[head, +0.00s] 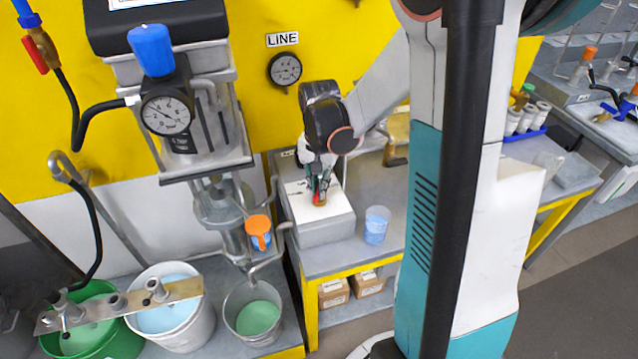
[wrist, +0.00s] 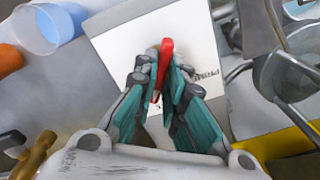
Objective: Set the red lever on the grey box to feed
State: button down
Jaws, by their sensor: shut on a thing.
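The grey box (head: 326,233) with a white top plate stands on the grey table, left of centre in the head view. Its white plate (wrist: 203,35) fills the middle of the wrist view and carries printing, partly readable as "PRIME"; no "feed" mark is readable. The red lever (wrist: 166,57) sticks up between my fingertips, and a bit of its red shows in the head view (head: 316,196). My gripper (head: 320,186) is over the box, its teal fingers (wrist: 163,78) shut on the lever. The lever's base is mostly hidden by the fingers.
A clear cup with blue liquid (head: 376,226) stands right of the box. Left are the metal agitator with its gauge (head: 167,115), a bucket of green liquid (head: 252,312) and an orange-topped container (head: 259,228). The yellow wall is close behind.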

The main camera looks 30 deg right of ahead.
jog(key=shift+m, duration=1.1)
jog(key=c, duration=1.7)
grip_release()
jog(key=shift+o, duration=0.2)
jog(key=shift+r, duration=0.1)
notch_tip(320, 180, up, 12)
